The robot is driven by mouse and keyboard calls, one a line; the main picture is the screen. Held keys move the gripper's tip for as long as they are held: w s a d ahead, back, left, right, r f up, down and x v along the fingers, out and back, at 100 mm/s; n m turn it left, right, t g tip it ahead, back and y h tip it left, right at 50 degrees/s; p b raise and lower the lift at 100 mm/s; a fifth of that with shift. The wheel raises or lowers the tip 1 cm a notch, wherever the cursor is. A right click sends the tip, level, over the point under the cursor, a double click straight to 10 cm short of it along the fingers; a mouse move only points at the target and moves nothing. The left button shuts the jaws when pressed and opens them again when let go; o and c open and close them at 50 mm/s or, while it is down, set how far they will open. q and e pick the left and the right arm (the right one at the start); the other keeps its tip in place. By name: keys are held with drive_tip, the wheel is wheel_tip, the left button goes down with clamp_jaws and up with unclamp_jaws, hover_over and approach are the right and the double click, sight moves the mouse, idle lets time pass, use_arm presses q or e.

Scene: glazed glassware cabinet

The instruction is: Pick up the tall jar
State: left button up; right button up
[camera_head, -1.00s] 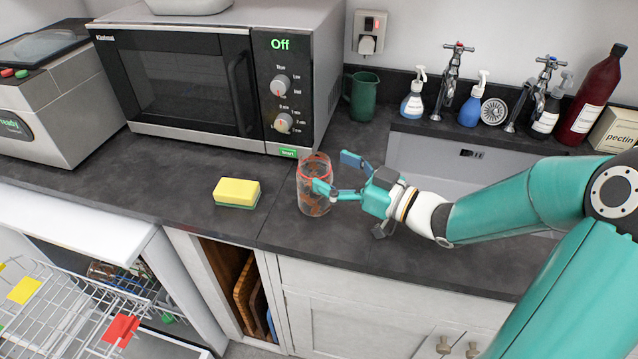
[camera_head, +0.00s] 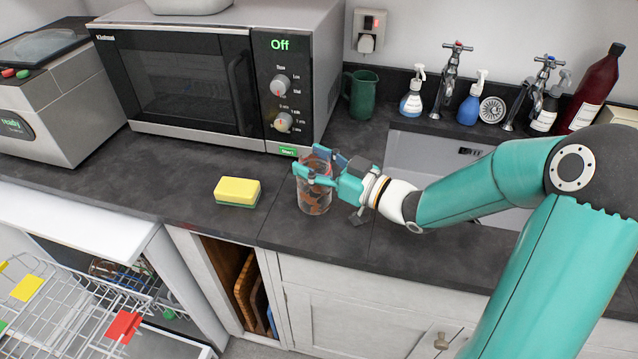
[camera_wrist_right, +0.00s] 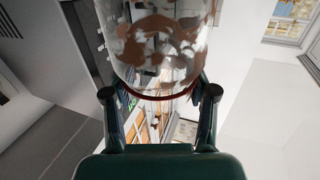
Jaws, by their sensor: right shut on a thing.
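The tall jar (camera_head: 314,194) is clear glass with brown smears on its wall. It stands upright on the dark worktop, in front of the microwave's right corner. My right gripper (camera_head: 316,167) is around the upper part of the jar, near its rim, and is shut on it. In the right wrist view the jar (camera_wrist_right: 165,45) fills the upper middle, its red-edged rim towards the camera, between the two fingers of my right gripper (camera_wrist_right: 160,92). My left gripper is not in view.
A yellow and green sponge (camera_head: 237,191) lies left of the jar. The microwave (camera_head: 200,80) stands behind, a green jug (camera_head: 361,95) to its right. The sink (camera_head: 430,160), spray bottles and taps are at the right. An open dishwasher rack (camera_head: 70,315) is at lower left.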

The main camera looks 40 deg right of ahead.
clamp_jaws()
drive_tip(key=shift+r, duration=0.1)
